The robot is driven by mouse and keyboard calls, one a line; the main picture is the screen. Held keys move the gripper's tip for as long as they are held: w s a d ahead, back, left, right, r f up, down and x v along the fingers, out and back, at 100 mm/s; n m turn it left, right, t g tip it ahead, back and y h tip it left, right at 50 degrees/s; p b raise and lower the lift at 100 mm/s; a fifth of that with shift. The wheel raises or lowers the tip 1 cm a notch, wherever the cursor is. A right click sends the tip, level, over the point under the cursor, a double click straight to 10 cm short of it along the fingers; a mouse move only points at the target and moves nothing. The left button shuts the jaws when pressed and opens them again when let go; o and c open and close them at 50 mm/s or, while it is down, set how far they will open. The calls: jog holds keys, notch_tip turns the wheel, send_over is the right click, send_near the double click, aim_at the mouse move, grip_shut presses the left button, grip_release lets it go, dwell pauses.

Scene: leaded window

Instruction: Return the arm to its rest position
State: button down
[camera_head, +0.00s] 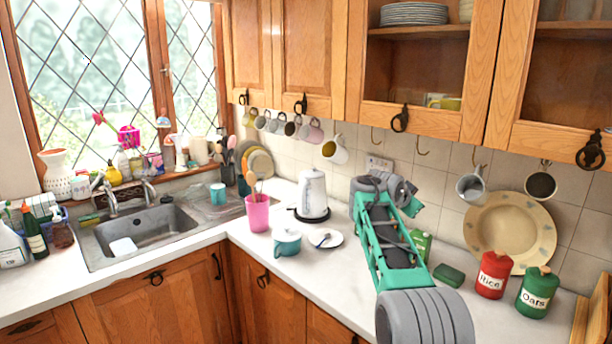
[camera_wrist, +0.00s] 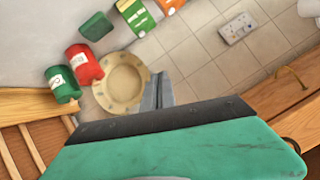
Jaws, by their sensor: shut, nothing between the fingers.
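My arm, with teal links and grey joints, reaches over the counter at the right of the head view. My gripper (camera_wrist: 158,92) shows in the wrist view as grey fingers close together and empty, past the dark edge of a teal part of my arm. It points towards the tiled wall and a cream plate (camera_wrist: 122,84), touching nothing that I can see. In the head view the arm's far end is folded near the wall socket, and I cannot make out the fingers there.
A red Rice jar (camera_head: 493,274) and a green Oats jar (camera_head: 536,292) stand right of my arm, before the plate (camera_head: 509,228). A white kettle (camera_head: 312,194), teal pot (camera_head: 287,242) and pink cup (camera_head: 257,212) stand left. Mugs hang under the wooden cabinets (camera_head: 420,95).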

jog(key=s+a+f+n+g+y, duration=0.2)
jog(key=a+f+n, duration=0.1)
jog(key=f, duration=0.4)
jog(key=s+a+f+n+g+y, duration=0.1)
jog(key=s+a+f+n, duration=0.15)
jog(key=f, duration=0.45)
jog(key=s+a+f+n+g+y, duration=0.25)
jog(key=s+a+f+n, duration=0.2)
jog(key=s+f, duration=0.55)
jog(key=s+a+n+g+y, duration=0.15)
jog(key=s+a, duration=0.25)
jog(key=s, duration=1.2)
jog(key=s+a+n+g+y, duration=0.1)
jog(key=s+a+n+g, duration=0.15)
jog(key=s, duration=1.45)
notch_tip(320, 180, up, 7)
jog(key=w+t, duration=0.1)
jog(key=t, duration=0.3)
jog(key=shift+w+a+r+m, duration=0.15)
jog(key=shift+w+a+m, duration=0.1)
jog(key=shift+a+m, duration=0.05)
